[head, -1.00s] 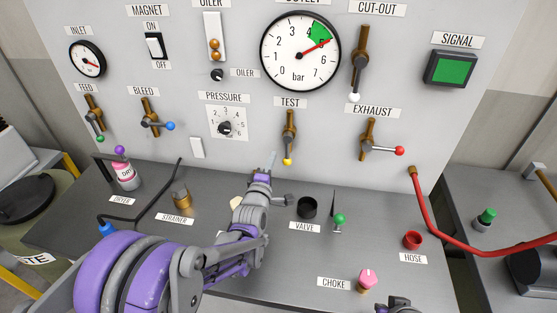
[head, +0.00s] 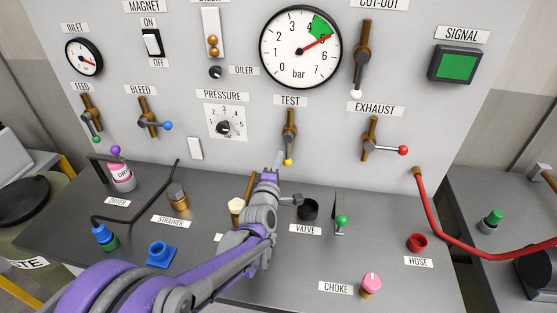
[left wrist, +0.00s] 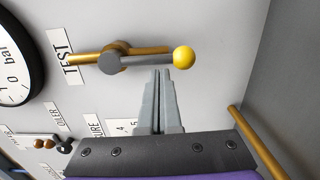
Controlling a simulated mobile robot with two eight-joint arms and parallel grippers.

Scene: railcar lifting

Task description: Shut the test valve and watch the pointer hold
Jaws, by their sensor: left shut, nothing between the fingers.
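The test valve (head: 289,130) sits on the grey panel under its TEST label. Its grey lever hangs down along the brass pipe and ends in a yellow ball (head: 288,162). In the left wrist view the lever (left wrist: 145,61) lies in line with the pipe, with the yellow ball (left wrist: 184,57) at its end. My left gripper (head: 278,157) is shut and empty, its fingertips (left wrist: 160,74) close beside the ball; contact cannot be told. The outlet gauge (head: 300,47) has its red pointer near 5 bar, at the green sector's edge. My right gripper is out of view.
The exhaust valve (head: 370,138) with a red ball and the cut-out valve (head: 362,60) with a white ball are to the right. Below stand a black valve socket (head: 308,209) and a green-knobbed lever (head: 341,220). The signal lamp (head: 456,63) is green.

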